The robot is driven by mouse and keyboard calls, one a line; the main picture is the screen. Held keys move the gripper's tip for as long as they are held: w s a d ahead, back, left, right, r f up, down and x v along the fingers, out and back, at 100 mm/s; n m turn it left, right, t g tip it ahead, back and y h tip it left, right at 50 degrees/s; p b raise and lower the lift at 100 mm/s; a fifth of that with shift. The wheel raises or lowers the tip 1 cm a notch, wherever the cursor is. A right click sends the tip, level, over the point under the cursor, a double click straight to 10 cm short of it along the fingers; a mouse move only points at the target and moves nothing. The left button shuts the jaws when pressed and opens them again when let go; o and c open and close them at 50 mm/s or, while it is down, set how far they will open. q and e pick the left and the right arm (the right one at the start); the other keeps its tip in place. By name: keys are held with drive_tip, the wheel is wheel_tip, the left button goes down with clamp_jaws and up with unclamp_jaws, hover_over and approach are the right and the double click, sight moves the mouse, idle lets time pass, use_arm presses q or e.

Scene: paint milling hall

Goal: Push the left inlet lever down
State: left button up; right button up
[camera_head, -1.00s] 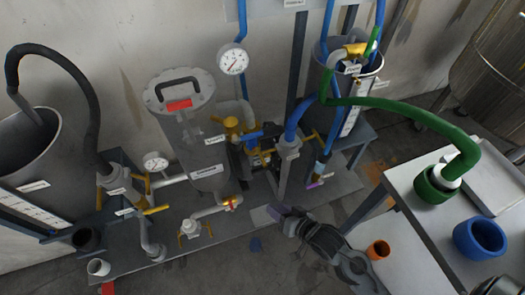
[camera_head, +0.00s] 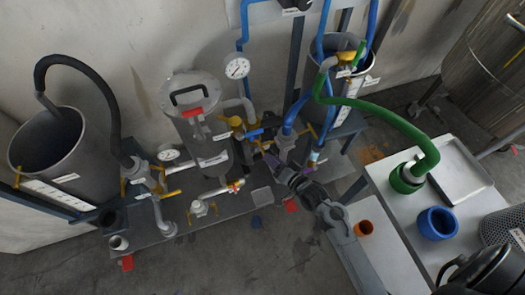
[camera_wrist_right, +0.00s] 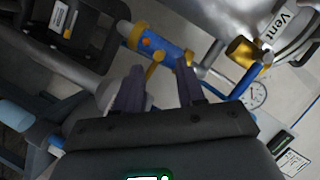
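Several yellow levers show in the head view, and the frames do not show by a readable label which is the left inlet lever. One yellow lever (camera_head: 173,194) is on the valve beside the left tank, far left of my right gripper. My right gripper (camera_head: 288,166) is open beside the middle piping, its purple fingertips apart. In the right wrist view, my right gripper (camera_wrist_right: 158,90) shows its two fingers apart, with a yellow lever (camera_wrist_right: 156,67) and a blue and yellow valve body (camera_wrist_right: 165,50) just beyond them. I cannot tell whether they touch. My left gripper is not in view.
A grey vessel (camera_head: 190,125) with a pressure gauge (camera_head: 237,68) stands left of the middle piping. A green hose (camera_head: 390,115) runs to the white table (camera_head: 395,215) at the right.

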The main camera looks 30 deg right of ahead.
sight(262, 150)
drive_tip(key=b+x, duration=0.2)
drive_tip(key=x, duration=0.3)
drive_tip(key=shift+w+f, duration=0.15)
drive_tip(key=shift+w+a, duration=0.1)
drive_tip(key=shift+w, duration=0.55)
drive_tip(key=c, duration=0.6)
drive_tip(key=shift+a, duration=0.1)
clamp_jaws()
